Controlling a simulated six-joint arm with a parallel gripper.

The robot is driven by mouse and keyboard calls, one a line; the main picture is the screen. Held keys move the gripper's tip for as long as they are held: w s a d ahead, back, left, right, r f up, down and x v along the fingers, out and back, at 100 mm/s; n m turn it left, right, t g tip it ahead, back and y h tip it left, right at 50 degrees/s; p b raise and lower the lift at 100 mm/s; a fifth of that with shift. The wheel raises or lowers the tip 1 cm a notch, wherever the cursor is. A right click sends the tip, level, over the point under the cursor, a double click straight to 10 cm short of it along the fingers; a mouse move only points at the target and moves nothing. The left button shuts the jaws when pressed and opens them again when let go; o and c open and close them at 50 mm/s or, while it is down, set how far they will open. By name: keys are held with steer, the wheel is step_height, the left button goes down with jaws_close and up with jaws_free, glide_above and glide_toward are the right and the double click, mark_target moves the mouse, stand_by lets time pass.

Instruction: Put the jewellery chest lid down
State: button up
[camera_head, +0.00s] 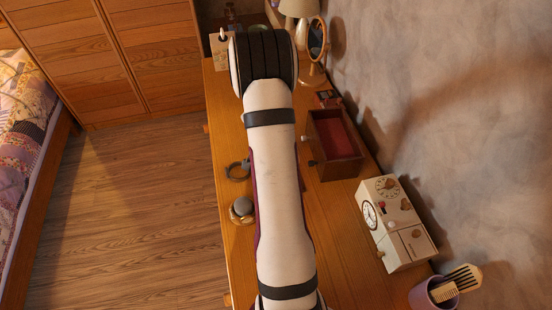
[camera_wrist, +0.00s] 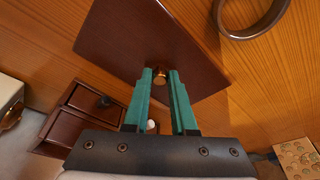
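The jewellery chest (camera_head: 346,164) is a dark wooden box on the dresser, right of my arm in the head view. Its top is open and the red lining shows. Its drawers and a dark knob show at the left of the wrist view (camera_wrist: 80,122). The lid (camera_wrist: 120,45) is a flat dark brown panel with a small brass knob, apart from the chest. My gripper (camera_wrist: 160,75) has its green fingers closed on either side of the knob. Whether the lid touches the dresser is unclear. In the head view, my arm hides the gripper and most of the lid.
A dark ring (camera_head: 237,171) and a round lidded object (camera_head: 242,210) lie left of my arm on the dresser (camera_head: 340,230). A cream clock box (camera_head: 397,222) and a cup with a brush (camera_head: 432,293) stand at the lower right. A mirror (camera_head: 316,38) and lamp stand at the far end.

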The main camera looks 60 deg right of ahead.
steer(key=o, duration=0.4)
steer(key=v, duration=1.2)
steer(key=w+a+r+n, duration=0.1)
steer(key=a+r+n, duration=0.25)
steer(key=a, duration=0.55)
steer(key=s+a+r+n+y, duration=0.1)
steer(key=s+a+n, duration=0.2)
steer(key=a, duration=0.5)
steer(key=s+a+r+n+y, duration=0.2)
steer(key=s+a+n, duration=0.2)
steer(key=a, duration=0.5)
steer(key=s+a+r+n+y, duration=0.2)
steer(key=s+a, duration=0.3)
steer(key=a, duration=0.4)
steer(key=shift+s+a+r+n, duration=0.25)
steer(key=shift+n, duration=0.4)
